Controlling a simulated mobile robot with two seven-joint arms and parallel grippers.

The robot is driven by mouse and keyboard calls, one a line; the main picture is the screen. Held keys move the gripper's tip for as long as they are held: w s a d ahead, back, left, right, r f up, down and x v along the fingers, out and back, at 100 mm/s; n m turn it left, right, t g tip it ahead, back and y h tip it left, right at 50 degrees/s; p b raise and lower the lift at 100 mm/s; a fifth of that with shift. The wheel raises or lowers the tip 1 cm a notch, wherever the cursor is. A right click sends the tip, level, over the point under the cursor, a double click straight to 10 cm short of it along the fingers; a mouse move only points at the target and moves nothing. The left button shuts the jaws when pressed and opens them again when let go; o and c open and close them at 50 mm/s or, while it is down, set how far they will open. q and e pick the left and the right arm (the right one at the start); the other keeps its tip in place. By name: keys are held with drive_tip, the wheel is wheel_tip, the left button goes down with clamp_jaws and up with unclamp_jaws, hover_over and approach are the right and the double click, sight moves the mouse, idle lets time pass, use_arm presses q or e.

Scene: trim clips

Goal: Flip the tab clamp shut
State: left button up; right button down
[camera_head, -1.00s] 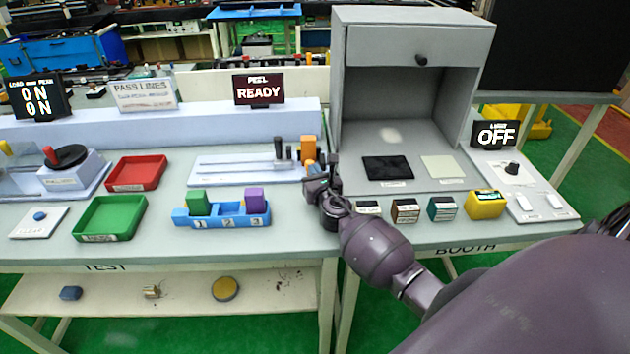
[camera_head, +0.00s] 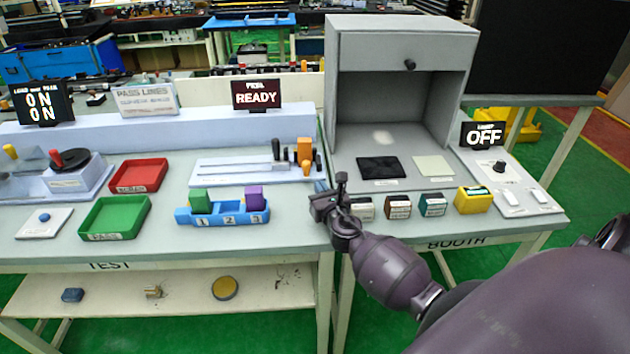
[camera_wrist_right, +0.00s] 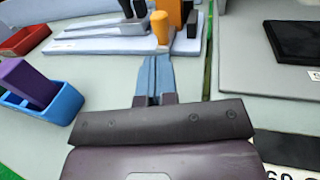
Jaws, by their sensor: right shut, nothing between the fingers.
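The peel fixture (camera_head: 240,174) is a pale plate with long grey bars, lying at the back of the test bench. At its right end stands an upright orange piece (camera_head: 304,152), which looks like the tab clamp's handle, beside dark upright parts (camera_head: 276,150). In the right wrist view the orange piece (camera_wrist_right: 160,27) stands just past the fingertips. My right gripper (camera_head: 320,196) is in front of and slightly right of it, apart from it in the head view. Its blue-grey fingers (camera_wrist_right: 157,66) are together and empty. Whether the clamp is fully open is unclear. My left gripper is not in view.
A blue numbered rack (camera_head: 222,216) with green and purple blocks stands to the left. A grey booth (camera_head: 334,90) rises at the back right. Small labelled blocks (camera_head: 398,206) line the booth's front edge. The bench between rack and gripper is clear.

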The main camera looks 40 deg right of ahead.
drive_tip(key=v, duration=0.5)
drive_tip(key=shift+s+a, duration=0.1)
drive_tip(key=shift+s, duration=0.3)
drive_tip(key=s+a+m+g+y, duration=0.1)
drive_tip(key=s+a+m+g, duration=0.35)
drive_tip(key=s+m, duration=0.6)
drive_tip(key=s+a+f+m+g+y, duration=0.15)
drive_tip(key=s+a+m+g, duration=0.3)
drive_tip(key=s+m, duration=0.55)
drive_tip(key=s+a+m+g+y, duration=0.25)
drive_tip(key=s+m+g, duration=0.25)
drive_tip(key=s+m, duration=0.55)
drive_tip(key=w+f+t, duration=0.8)
drive_tip(key=w+f, duration=0.1)
drive_tip(key=f, duration=0.1)
drive_tip(key=shift+w+a+m, duration=0.15)
drive_tip(key=shift+a+m, duration=0.25)
